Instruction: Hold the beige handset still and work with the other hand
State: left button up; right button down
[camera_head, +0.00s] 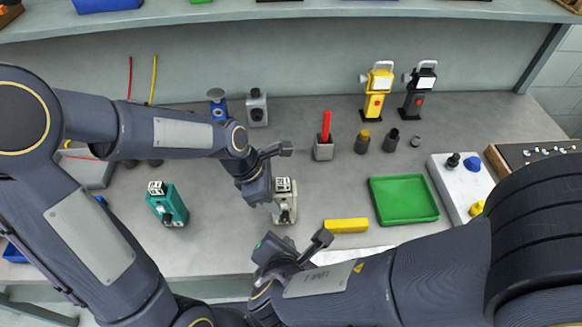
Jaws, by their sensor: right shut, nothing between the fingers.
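The beige handset (284,187) stands on the grey bench near its front middle, with a small black-and-white panel on top and dark parts lower down. My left gripper (266,200) comes down from the upper left right beside the handset's left side. Its fingertips are hidden, so I cannot tell whether it grips or touches the handset. My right gripper (263,243) is below and slightly left of the handset, near the bench's front edge. It is shut and empty, apart from the handset.
A teal handset (168,205) stands to the left. A yellow block (346,226) and a green tray (404,216) lie to the right. A holder with a red stick (325,136), dark cylinders (391,141) and yellow (377,92) and black (419,92) devices stand behind.

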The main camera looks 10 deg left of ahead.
pick_arm(q)
jog(key=o, duration=0.4)
jog(key=shift+c, duration=0.2)
jog(key=v, duration=1.2)
pick_arm(e)
jog(key=w+d+r+m+g+h, duration=0.1)
jog(key=w+d+r+m+g, duration=0.1)
jog(key=d+m, duration=0.7)
jog(key=w+d+r+m+g+h, duration=0.1)
jog(key=w+d+r+m+g, duration=0.15)
jog(key=d+m, duration=0.6)
pick_arm(q)
jog(key=s+a+m+t, duration=0.3)
jog(key=s+m, duration=1)
jog(key=m, duration=0.6)
jog(key=shift+s+a+f+t, duration=0.3)
jog(key=shift+a+t, duration=0.1)
jog(key=shift+t, duration=0.3)
pick_arm(e)
jog(key=s+d+r+m+y, duration=0.2)
jog(key=s+d+m, duration=0.1)
jog(key=d+m, duration=0.2)
jog(key=s+d+r+m+t+y, duration=0.1)
jog(key=s+d+r+m+y, duration=0.1)
jog(key=m, duration=0.7)
jog(key=s+d+r, duration=0.1)
jog(key=s+d, duration=0.1)
jog(key=d, duration=0.1)
jog(key=shift+s+m, duration=0.3)
jog(key=shift+m, duration=0.05)
